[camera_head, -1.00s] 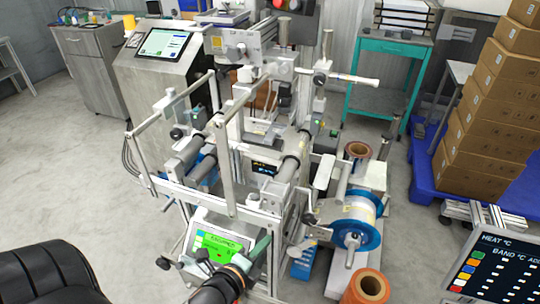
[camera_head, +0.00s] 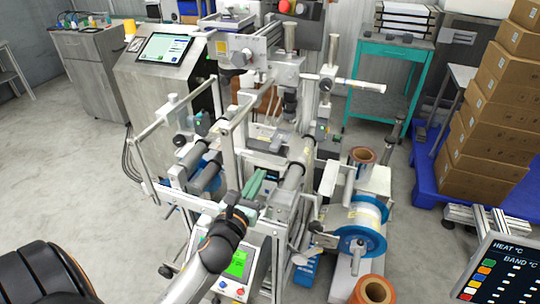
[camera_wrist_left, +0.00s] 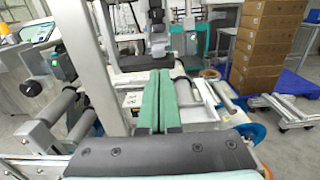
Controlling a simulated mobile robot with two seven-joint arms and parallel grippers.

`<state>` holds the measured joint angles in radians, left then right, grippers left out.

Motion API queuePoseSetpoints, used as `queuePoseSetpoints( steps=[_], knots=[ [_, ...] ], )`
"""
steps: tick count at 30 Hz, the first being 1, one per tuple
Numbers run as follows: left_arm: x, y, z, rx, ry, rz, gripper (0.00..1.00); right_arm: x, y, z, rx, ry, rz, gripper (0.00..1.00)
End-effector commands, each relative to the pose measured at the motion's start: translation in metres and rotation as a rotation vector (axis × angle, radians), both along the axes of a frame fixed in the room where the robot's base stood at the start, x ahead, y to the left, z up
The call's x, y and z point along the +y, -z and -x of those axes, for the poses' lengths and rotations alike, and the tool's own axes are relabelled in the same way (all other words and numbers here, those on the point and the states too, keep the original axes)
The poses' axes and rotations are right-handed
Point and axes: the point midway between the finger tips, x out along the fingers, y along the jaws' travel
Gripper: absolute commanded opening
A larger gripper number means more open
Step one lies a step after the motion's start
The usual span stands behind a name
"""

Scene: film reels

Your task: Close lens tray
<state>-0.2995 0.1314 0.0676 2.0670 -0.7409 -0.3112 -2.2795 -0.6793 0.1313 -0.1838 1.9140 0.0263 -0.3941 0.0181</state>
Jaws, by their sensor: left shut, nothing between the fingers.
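My left gripper (camera_head: 259,182) reaches up from the bottom of the head view over the front of the film machine (camera_head: 232,145). Its green fingers are together and empty, and they also show in the left wrist view (camera_wrist_left: 160,76). A small light grey tray-like part (camera_head: 262,137) sits in the middle of the machine frame, beyond the fingertips. I cannot tell for sure that it is the lens tray, or how far out it stands. The gripper appears apart from it. My right gripper is not in view.
Metal rails and posts (camera_head: 228,150) surround the gripper. A blue-flanged film reel (camera_head: 366,215) and copper-coloured rolls (camera_head: 372,290) stand at the right. Stacked boxes (camera_head: 500,110) and a teal cart (camera_head: 385,75) are behind. The floor at the left is clear.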

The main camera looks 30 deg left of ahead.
Motion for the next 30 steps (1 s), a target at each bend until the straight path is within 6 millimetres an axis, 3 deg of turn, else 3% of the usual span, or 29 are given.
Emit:
queuePoseSetpoints(
  steps=[9, 15, 30],
  knots=[
    [0.013, -0.001, -0.056, -0.002, -0.001, 0.003, 0.0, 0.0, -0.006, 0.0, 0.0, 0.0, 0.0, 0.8],
    [0.019, 0.0, -0.077, 0.0, 0.0, 0.004, 0.0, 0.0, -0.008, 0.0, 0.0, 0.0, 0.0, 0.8],
    [0.02, 0.001, -0.085, 0.001, 0.001, 0.002, 0.0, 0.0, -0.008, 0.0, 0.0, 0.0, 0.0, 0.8]
  ],
)
